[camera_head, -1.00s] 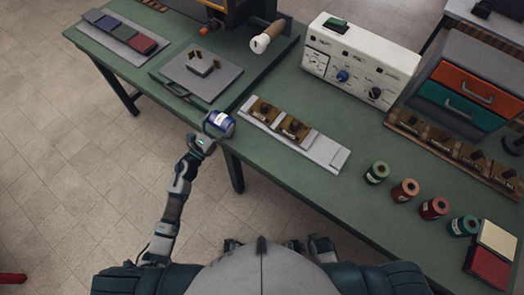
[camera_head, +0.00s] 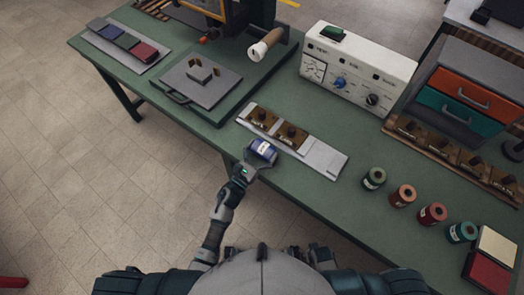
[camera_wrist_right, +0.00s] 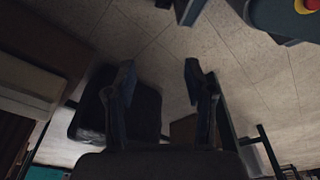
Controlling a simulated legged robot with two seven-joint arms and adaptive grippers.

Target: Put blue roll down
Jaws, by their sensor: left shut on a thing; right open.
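The blue roll (camera_head: 263,151) has a white label and is held in my left gripper (camera_head: 257,159), which is shut on it at the table's front edge. The roll lies in front of the grey strip (camera_head: 322,157) with brown blocks, overlapping its near edge in the head view. I cannot tell whether the roll touches the strip or the table. My right gripper (camera_wrist_right: 160,80) is open and empty in the right wrist view, with the floor behind its two fingers.
Several coloured rolls (camera_head: 403,195) stand on the green table (camera_head: 340,208) at the right. A white control box (camera_head: 357,68) stands behind the strip. A grey plate press (camera_head: 200,82) is at the left. Bare tabletop lies between the strip and the coloured rolls.

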